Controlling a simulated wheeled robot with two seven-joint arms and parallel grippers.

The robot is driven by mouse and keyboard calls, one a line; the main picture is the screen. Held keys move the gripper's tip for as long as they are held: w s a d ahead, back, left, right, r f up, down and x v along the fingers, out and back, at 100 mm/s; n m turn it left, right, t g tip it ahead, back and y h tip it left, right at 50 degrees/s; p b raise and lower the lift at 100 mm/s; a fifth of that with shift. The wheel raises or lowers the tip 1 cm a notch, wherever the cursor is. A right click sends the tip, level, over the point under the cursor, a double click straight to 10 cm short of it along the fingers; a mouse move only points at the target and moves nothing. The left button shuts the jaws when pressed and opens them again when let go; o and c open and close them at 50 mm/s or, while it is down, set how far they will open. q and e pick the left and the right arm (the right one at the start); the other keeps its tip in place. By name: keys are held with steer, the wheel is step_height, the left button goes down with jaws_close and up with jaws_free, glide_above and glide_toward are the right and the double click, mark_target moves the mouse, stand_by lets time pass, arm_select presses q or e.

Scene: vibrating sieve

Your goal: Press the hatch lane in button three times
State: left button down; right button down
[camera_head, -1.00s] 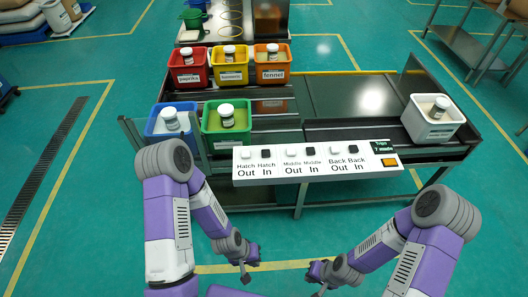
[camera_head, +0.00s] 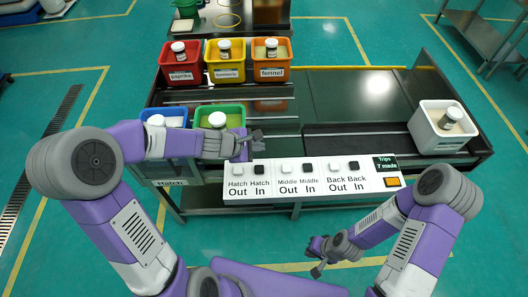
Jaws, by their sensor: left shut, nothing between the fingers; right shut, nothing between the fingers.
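The white control panel (camera_head: 300,193) runs along the front of the bench. The black Hatch In button (camera_head: 259,169) is near its left end, beside the white Hatch Out button (camera_head: 237,170). My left gripper (camera_head: 257,140) is shut and empty. In the picture it is just above the Hatch In button, toward the panel's back edge, and it does not appear to touch the button. Its height over the panel is hard to judge. My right gripper (camera_head: 317,258) is shut and empty, low in front of the panel.
A green bin (camera_head: 218,109) and a blue bin, partly hidden by my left arm, stand behind the left end. A white bin (camera_head: 442,128) is at right.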

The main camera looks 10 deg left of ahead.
mark_target(257, 170)
arm_select(q)
steer(key=shift+s, duration=0.3)
arm_select(e)
steer(key=shift+s, duration=0.3)
arm_select(q)
steer(key=shift+s, duration=0.1)
